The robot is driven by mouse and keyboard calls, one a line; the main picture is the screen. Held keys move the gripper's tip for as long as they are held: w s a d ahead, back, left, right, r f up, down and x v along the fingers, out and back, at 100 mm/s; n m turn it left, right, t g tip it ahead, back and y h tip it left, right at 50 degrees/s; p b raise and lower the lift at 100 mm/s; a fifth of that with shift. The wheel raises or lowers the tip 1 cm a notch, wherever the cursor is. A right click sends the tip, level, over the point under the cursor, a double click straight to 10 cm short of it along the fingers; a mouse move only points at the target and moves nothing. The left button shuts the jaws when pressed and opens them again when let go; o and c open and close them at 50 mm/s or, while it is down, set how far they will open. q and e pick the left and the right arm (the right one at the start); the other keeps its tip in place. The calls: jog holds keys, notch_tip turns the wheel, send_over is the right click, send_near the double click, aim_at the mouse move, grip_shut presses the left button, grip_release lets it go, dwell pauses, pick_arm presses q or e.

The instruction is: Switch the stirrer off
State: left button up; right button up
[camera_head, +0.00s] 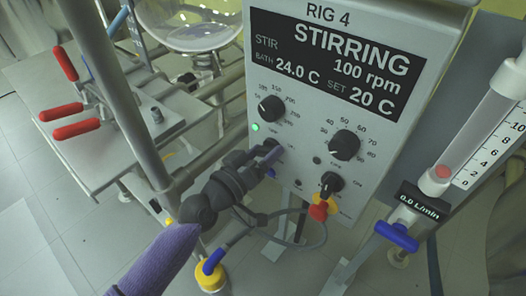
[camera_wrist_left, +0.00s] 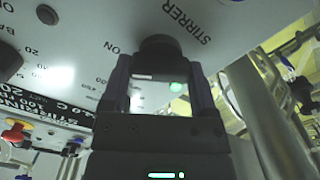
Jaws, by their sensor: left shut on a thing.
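The RIG 4 control panel (camera_head: 298,94) fills the middle of the head view. A green lamp (camera_head: 255,127) is lit at the panel's left edge. My left gripper (camera_head: 264,156) is at the panel's lower left and hides most of the control there. In the left wrist view, a dark round knob (camera_wrist_left: 160,48) beside the words STIRRER and ON sits between the fingertips of my left gripper (camera_wrist_left: 159,74), which is shut on it. My right gripper is out of view.
Other black knobs (camera_head: 344,145) and a red-and-yellow button (camera_head: 320,209) are close to the right. A flowmeter (camera_head: 490,128) with a blue handle (camera_head: 397,236) stands at the right. Metal posts, a glass vessel (camera_head: 190,22) and red-handled clamps (camera_head: 76,129) are at the left.

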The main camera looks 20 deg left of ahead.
pick_arm(q)
jog(key=shift+n, duration=0.5)
jog(key=shift+n+p, duration=0.3)
jog(key=shift+n, duration=0.9)
jog(key=n, duration=0.5)
jog(key=shift+a+f, duration=0.1)
jog(key=shift+f, duration=0.05)
jog(key=n, duration=0.2)
jog(key=shift+n, duration=0.6)
jog(key=o, duration=0.9)
jog(key=shift+o, duration=1.1)
